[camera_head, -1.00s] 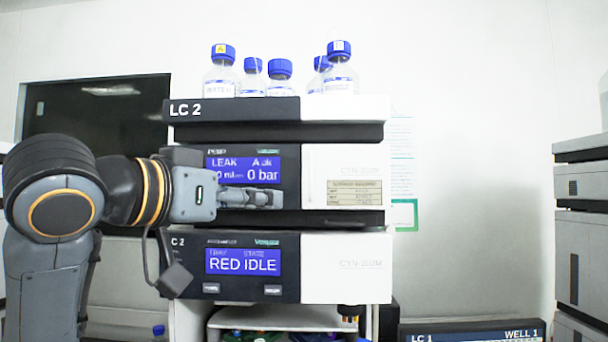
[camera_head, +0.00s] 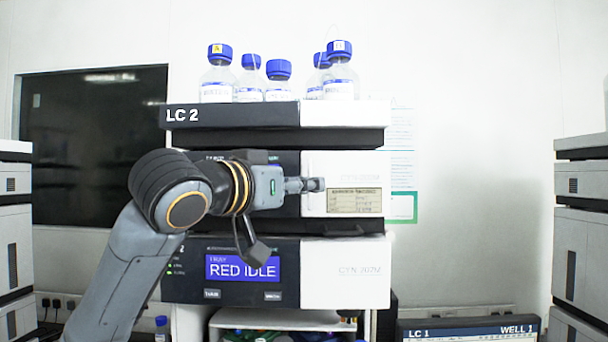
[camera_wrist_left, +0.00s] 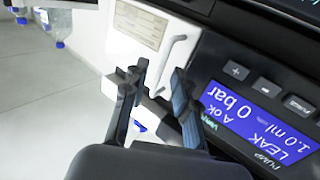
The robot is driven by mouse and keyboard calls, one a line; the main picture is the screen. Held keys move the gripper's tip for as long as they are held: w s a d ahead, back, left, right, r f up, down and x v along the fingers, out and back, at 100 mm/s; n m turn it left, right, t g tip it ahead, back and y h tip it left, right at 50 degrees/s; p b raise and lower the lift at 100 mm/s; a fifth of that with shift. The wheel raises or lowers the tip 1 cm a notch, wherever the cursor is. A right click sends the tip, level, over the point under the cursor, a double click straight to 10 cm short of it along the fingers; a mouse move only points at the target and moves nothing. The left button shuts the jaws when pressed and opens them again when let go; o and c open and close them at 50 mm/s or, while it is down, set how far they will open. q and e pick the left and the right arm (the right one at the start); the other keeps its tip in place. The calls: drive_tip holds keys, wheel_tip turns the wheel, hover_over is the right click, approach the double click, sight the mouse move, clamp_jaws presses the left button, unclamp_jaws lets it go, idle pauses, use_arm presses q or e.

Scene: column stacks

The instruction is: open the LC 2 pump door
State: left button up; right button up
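The LC 2 pump door (camera_head: 343,170) is the white panel on the right of the upper module, with a beige label on it. It looks shut, flush with the module front. In the left wrist view the door (camera_wrist_left: 118,55) carries a slim white bar handle (camera_wrist_left: 178,50) near its edge by the display. My left gripper (camera_head: 316,185) is in front of the door's left part and covers the handle there. In the left wrist view its fingers (camera_wrist_left: 159,78) are open, with the handle's lower end between them in the picture. Contact cannot be told. My right gripper is not in view.
Blue-capped bottles (camera_head: 279,82) stand on top of the stack. The module with the RED IDLE display (camera_head: 243,267) sits below the pump. An LC 1 screen (camera_head: 470,332) is at the lower right. Other stacks stand at both sides, with free room right of the door.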

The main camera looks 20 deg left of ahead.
use_arm(q)
drive_tip(key=shift+w+d, duration=0.15)
drive_tip(key=shift+w, duration=0.2)
drive_tip(key=shift+c, duration=0.5)
clamp_jaws()
drive_tip(key=shift+d, duration=0.1)
